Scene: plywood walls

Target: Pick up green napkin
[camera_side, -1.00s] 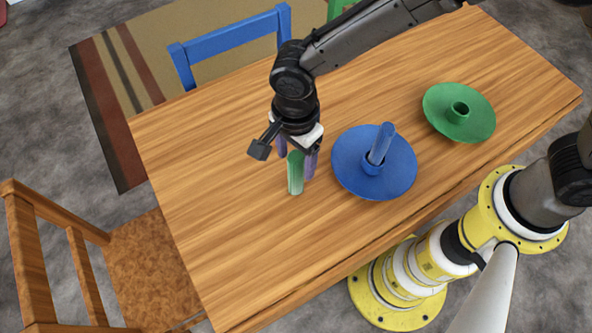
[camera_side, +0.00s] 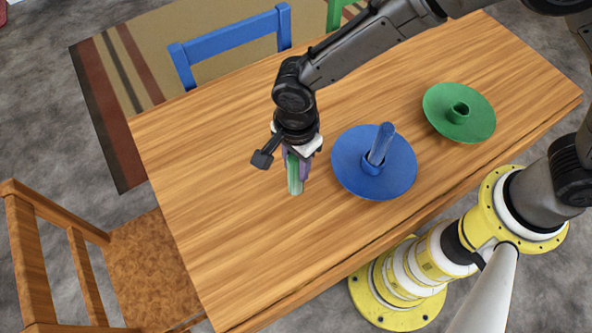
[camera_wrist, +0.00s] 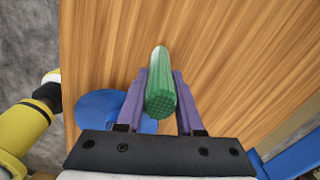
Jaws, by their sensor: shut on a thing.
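The green napkin is a rolled cylinder. In the side view the green napkin (camera_side: 295,180) is below my gripper, its lower part showing at or just above the wooden table. In the wrist view the green napkin (camera_wrist: 161,95) lies between the two purple fingers. My gripper (camera_side: 298,168) points down, with its fingers around the napkin's upper part. In the wrist view my gripper (camera_wrist: 163,92) is shut on the napkin. The napkin's top is hidden by the gripper in the side view.
A blue plate (camera_side: 346,178) with a rolled blue napkin (camera_side: 381,144) in a holder stands just right of the gripper. A green plate (camera_side: 477,121) with an empty holder is farther right. The table (camera_side: 215,235) is clear to the left. A blue chair (camera_side: 230,40) is behind.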

